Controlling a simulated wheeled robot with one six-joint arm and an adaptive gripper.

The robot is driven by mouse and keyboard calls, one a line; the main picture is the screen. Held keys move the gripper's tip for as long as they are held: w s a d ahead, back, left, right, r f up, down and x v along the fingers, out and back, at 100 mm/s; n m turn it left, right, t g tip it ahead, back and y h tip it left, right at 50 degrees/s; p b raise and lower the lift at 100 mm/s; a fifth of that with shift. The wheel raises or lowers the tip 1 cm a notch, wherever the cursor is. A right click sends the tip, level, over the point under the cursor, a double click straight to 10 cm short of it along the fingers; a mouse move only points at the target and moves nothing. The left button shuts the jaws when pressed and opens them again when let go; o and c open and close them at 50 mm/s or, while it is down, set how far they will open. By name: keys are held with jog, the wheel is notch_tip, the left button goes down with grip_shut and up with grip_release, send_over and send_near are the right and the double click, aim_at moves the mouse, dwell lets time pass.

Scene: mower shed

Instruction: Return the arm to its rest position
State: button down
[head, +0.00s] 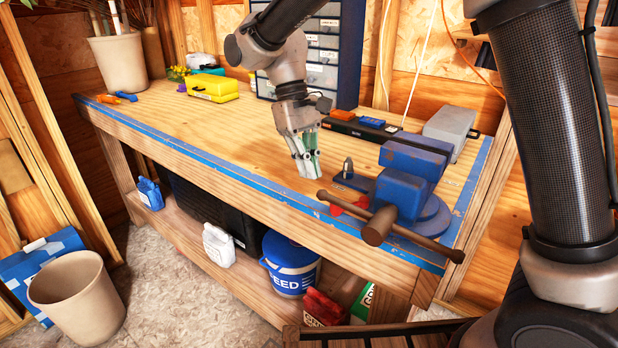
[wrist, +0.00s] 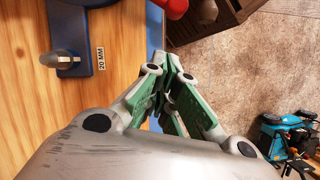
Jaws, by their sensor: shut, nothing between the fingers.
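My gripper (head: 311,172) is shut and empty in the head view, pointing down over the front part of the wooden workbench (head: 200,120). The wrist view shows its green-padded fingers (wrist: 172,75) together with nothing between them. My arm reaches in from the upper right of the head view. The gripper is left of the blue vise (head: 405,180) and of a small metal piece on a dark base (head: 348,172), apart from both. That piece also shows in the wrist view (wrist: 60,60), beside a "20 MM" label. Whether the fingertips touch the bench cannot be told.
The vise's long handle (head: 335,203) sticks out over the bench's front edge. A yellow case (head: 212,87), a plant pot (head: 117,62) and a drawer cabinet (head: 330,50) stand at the back. A bucket (head: 290,262) is on the lower shelf. The bench's left half is mostly clear.

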jog(key=v, duration=0.7)
jog(key=s+d+r+m+t, duration=0.1)
jog(key=d+r, duration=0.1)
jog(key=d, duration=0.4)
jog(key=s+d+r+m+t+y, duration=0.1)
jog(key=d+r, duration=0.1)
jog(key=d, duration=0.5)
jog(key=s+d+r+m+y, duration=0.1)
jog(key=d+r, duration=0.1)
jog(key=d, duration=0.4)
jog(key=shift+d+t, duration=0.4)
jog(key=s+d+f+m+t, duration=0.2)
jog(key=s+d, duration=0.5)
jog(key=d, duration=0.1)
jog(key=s+d+f+m+t, duration=0.2)
jog(key=s+d+t, duration=0.1)
jog(key=s+d, duration=0.4)
jog(key=shift+s+d+f, duration=0.3)
jog(key=shift+s+d, duration=0.1)
jog(key=shift+d, duration=0.25)
